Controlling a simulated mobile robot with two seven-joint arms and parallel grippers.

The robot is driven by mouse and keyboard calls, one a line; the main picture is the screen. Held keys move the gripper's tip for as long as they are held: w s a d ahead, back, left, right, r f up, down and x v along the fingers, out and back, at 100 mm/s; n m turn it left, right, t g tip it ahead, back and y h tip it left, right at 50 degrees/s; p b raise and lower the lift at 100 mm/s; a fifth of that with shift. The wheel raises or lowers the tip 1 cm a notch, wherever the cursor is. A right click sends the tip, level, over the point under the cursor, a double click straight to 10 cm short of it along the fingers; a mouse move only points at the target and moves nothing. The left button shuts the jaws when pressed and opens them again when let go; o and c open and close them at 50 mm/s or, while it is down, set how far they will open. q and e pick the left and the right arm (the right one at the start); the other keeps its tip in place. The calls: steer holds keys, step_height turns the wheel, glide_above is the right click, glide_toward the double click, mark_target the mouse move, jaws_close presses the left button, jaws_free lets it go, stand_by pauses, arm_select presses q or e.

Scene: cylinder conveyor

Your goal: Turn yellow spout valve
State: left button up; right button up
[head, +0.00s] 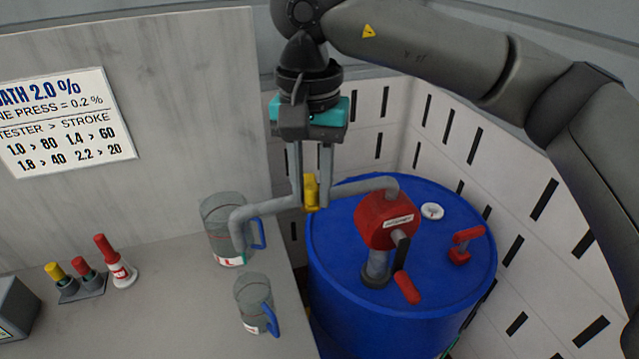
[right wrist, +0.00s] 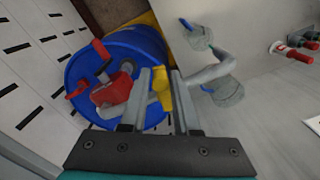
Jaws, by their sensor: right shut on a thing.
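The yellow spout valve (head: 311,192) sits on the grey spout pipe (head: 268,208), which runs from the red pump (head: 385,220) on the blue drum toward a clear jug. My right gripper (head: 311,200) comes down from above, its two fingers on either side of the yellow valve and shut on it. The right wrist view also shows the yellow valve (right wrist: 162,88) between the fingers (right wrist: 168,82). The fingers hide part of the valve. My left gripper is not in view.
A clear jug with a blue handle (head: 222,222) stands under the spout end, and a smaller jug (head: 254,300) stands nearer. The blue drum (head: 330,275) is beside the counter. Red and yellow-capped items (head: 75,280) are at left.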

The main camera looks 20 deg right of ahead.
steer(key=shift+w+a, duration=0.15)
steer(key=shift+a, duration=0.05)
steer(key=shift+c, duration=0.2)
steer(key=shift+w+a, duration=0.2)
steer(key=shift+a, duration=0.35)
steer(key=shift+c, duration=0.2)
